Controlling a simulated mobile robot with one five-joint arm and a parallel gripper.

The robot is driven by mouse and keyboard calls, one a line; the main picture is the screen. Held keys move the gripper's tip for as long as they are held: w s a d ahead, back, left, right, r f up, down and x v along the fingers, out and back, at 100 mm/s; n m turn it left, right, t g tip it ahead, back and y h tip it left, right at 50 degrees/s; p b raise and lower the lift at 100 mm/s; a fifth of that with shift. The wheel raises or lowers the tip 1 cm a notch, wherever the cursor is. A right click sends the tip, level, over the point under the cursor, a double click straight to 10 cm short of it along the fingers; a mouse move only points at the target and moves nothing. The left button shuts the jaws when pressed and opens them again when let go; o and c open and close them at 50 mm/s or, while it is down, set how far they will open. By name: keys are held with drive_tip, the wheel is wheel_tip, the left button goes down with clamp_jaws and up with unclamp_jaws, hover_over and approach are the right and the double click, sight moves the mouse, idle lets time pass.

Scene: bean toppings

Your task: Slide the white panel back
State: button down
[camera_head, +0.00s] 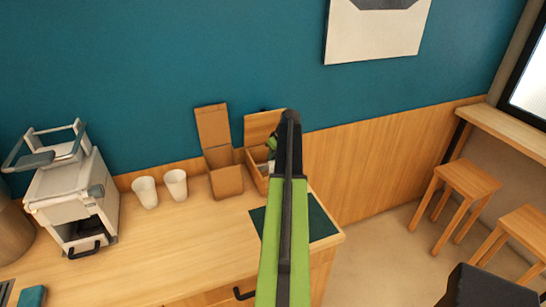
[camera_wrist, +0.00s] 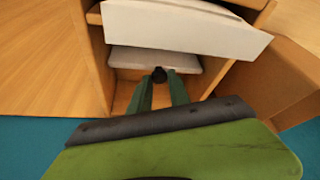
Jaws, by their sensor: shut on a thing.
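A wooden box (camera_head: 254,172) with a raised lid stands at the back of the counter, largely hidden behind my arm in the head view. In the wrist view, a white panel (camera_wrist: 150,60) lies inside the box's wooden walls. A small black knob (camera_wrist: 160,74) is at that panel's near edge. My gripper (camera_wrist: 161,82) has its two green fingers at the knob, shut on it. A larger white slab (camera_wrist: 190,27) lies across the box further up the wrist view. In the head view, my gripper (camera_head: 271,146) reaches into the box.
A second open-lidded box (camera_head: 225,182) stands just left. Two white cups (camera_head: 146,192) (camera_head: 176,184) and a white machine (camera_head: 73,195) are further left. A dark green mat (camera_head: 322,222) lies at right. The front middle counter is clear.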

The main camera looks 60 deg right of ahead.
drive_tip(key=w+d, duration=0.1)
drive_tip(key=w, duration=0.1)
drive_tip(key=w+d, duration=0.1)
drive_tip(key=shift+w+d, duration=0.35)
drive_tip(key=shift+w, duration=0.05)
drive_tip(key=c, duration=1.2)
unclamp_jaws()
drive_tip(key=shift+c, duration=0.2)
drive_tip(key=p+v, duration=1.6)
drive_tip(key=v, duration=0.1)
drive_tip(key=shift+r, duration=0.2)
drive_tip(key=shift+s, duration=0.1)
